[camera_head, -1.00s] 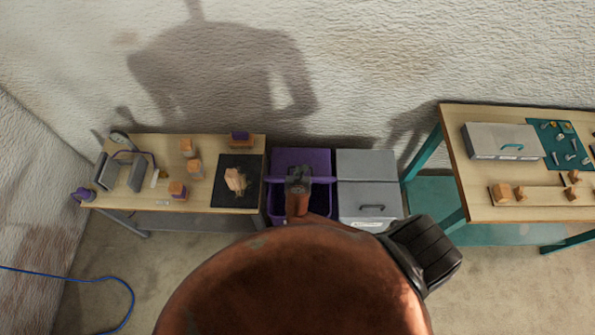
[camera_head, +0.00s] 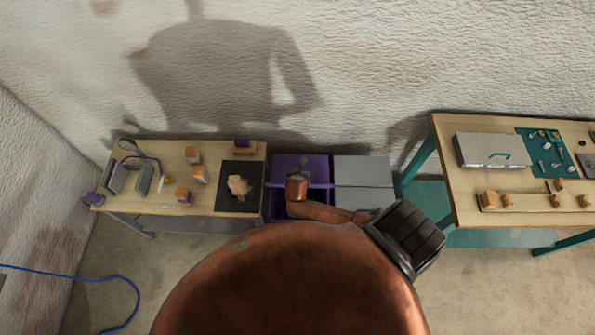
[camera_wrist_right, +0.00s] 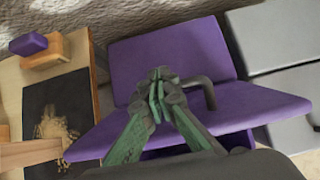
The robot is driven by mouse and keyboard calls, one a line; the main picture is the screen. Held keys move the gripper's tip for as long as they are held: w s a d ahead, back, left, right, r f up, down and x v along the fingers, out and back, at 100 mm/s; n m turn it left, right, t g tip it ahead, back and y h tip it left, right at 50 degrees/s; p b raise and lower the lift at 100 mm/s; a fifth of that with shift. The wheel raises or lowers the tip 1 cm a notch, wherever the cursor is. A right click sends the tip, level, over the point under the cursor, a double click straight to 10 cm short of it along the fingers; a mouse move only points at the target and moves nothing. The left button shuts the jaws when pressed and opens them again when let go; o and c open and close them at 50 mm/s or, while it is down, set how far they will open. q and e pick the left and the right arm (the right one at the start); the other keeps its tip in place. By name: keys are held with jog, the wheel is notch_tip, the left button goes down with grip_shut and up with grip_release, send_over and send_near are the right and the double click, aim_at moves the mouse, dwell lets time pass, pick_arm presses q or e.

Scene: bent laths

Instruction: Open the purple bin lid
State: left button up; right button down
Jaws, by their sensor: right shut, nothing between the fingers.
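The purple bin (camera_head: 290,163) stands between the left workbench and a grey bin. Its front lid shows as a thin purple band (camera_head: 321,186) with a dark opening below it, so it appears raised. In the right wrist view the purple lid (camera_wrist_right: 238,112) fills the middle, with a flat purple back panel (camera_wrist_right: 150,50) beyond it. A dark grey handle (camera_wrist_right: 209,92) shows beside the fingers. My right gripper (camera_wrist_right: 158,78) is shut and empty over the lid; whether it touches the lid or handle is unclear. My right arm covers part of the bin. My left gripper is out of view.
A grey bin (camera_head: 362,171) stands close on the right. The left workbench (camera_head: 150,203) holds several wooden blocks and a black mat (camera_head: 227,201). The right workbench (camera_head: 470,205) holds a grey box (camera_head: 490,151). A blue cable (camera_head: 120,279) lies on the floor.

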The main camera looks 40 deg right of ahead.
dwell(0.8)
jog(key=p+v, duration=0.2)
jog(key=v, duration=0.1)
jog(key=p+v, duration=0.2)
jog(key=p, duration=0.1)
jog(key=p+v, duration=0.3)
jog(key=shift+s+a+f, duration=0.15)
jog(key=shift+s+a, duration=0.3)
jog(key=shift+s+a+r+p, duration=0.35)
jog(key=shift+s+p, duration=0.2)
jog(key=shift+p, duration=0.2)
jog(key=shift+f, duration=0.1)
